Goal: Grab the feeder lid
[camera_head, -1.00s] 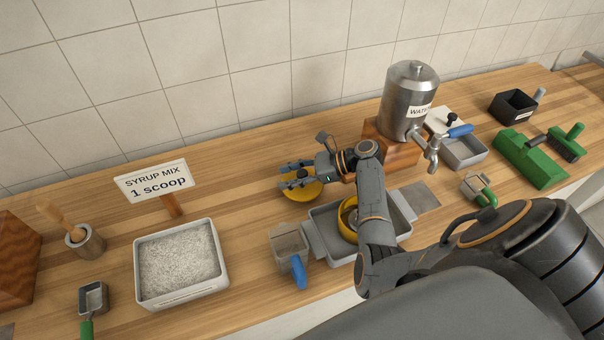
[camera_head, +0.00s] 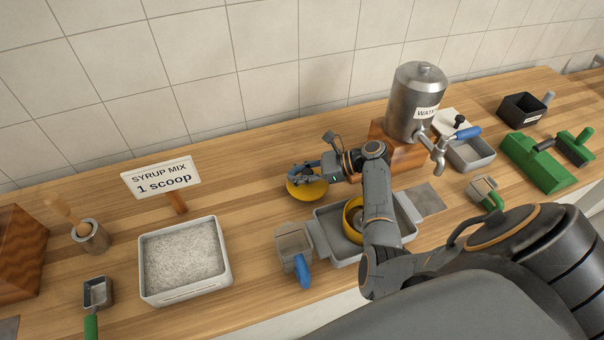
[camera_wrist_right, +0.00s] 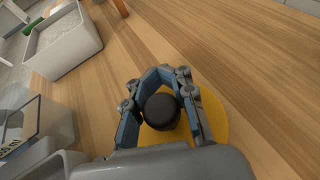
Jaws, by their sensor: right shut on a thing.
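The feeder lid is a yellow disc (camera_head: 308,190) with a black knob, lying on the wooden counter behind the grey tray. In the right wrist view the yellow lid (camera_wrist_right: 215,112) lies under my fingers, and its black knob (camera_wrist_right: 161,111) sits between them. My right gripper (camera_head: 305,175) is shut on the knob, reaching in from the right; it also shows in the right wrist view (camera_wrist_right: 160,100). The lid appears to rest on the counter. The yellow feeder base (camera_head: 352,218) stands in the grey tray, partly hidden by my arm. My left gripper is not in view.
A grey tray (camera_head: 330,222) and a blue-handled scoop (camera_head: 296,250) stand in front of the lid. A steel water dispenser (camera_head: 412,105) is to the right. A syrup mix bin (camera_head: 228,282) is to the left. Counter behind the lid is clear.

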